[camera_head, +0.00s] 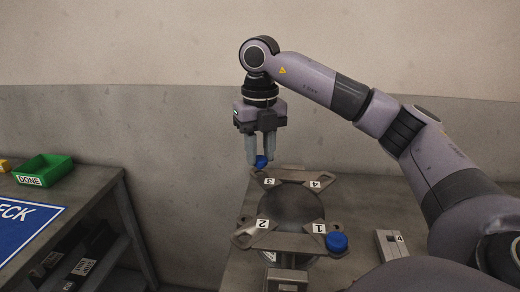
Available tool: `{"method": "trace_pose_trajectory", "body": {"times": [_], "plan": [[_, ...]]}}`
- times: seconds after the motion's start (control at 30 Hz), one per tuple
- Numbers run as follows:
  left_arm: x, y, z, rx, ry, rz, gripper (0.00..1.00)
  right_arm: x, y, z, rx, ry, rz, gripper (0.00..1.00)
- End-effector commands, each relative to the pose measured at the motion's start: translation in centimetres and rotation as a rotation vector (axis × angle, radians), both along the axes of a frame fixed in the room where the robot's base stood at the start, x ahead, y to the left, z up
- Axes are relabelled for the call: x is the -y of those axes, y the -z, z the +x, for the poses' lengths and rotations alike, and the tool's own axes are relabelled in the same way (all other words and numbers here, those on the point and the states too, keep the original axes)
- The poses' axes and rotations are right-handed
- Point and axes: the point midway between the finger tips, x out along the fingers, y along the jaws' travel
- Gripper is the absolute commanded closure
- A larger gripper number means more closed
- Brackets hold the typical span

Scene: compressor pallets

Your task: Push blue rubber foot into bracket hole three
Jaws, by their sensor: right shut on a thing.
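My right gripper (259,161) points down, shut on a blue rubber foot (261,162). The held foot is at the far left end of the bracket (258,240), by the arm labelled 3 (268,181). I cannot tell whether the foot touches the bracket, and hole three is not clearly visible. The metal bracket has arms labelled 1, 2, 3 and 4 around a dark round compressor base (290,207). Another blue rubber foot (336,242) is at the end of the arm labelled 1. My left gripper is not in view.
At left, a separate bench holds a green DONE bin (44,170) and a blue CHECK sign (22,228). Dark bins (82,266) sit on its lower shelf. A gap separates the bench from the compressor's table.

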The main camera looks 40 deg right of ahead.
Motion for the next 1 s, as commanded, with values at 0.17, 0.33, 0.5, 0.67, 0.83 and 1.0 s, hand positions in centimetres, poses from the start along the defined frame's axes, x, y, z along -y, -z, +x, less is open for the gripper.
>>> {"method": "trace_pose_trajectory", "body": {"times": [0.17,0.33,0.5,0.67,0.83,1.0], "plan": [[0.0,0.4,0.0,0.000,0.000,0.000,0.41,0.0,0.5,0.0,0.000,0.000,0.000,1.00],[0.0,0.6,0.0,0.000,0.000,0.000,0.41,0.0,1.0,0.0,0.000,0.000,0.000,1.00],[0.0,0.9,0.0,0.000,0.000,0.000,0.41,0.0,1.4,0.0,0.000,0.000,0.000,1.00],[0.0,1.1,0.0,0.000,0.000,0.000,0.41,0.0,1.8,0.0,0.000,0.000,0.000,1.00],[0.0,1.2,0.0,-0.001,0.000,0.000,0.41,0.0,1.9,0.0,0.000,0.000,0.001,0.53],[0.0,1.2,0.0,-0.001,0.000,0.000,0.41,0.0,1.9,0.0,0.000,0.000,0.000,0.40]]}}
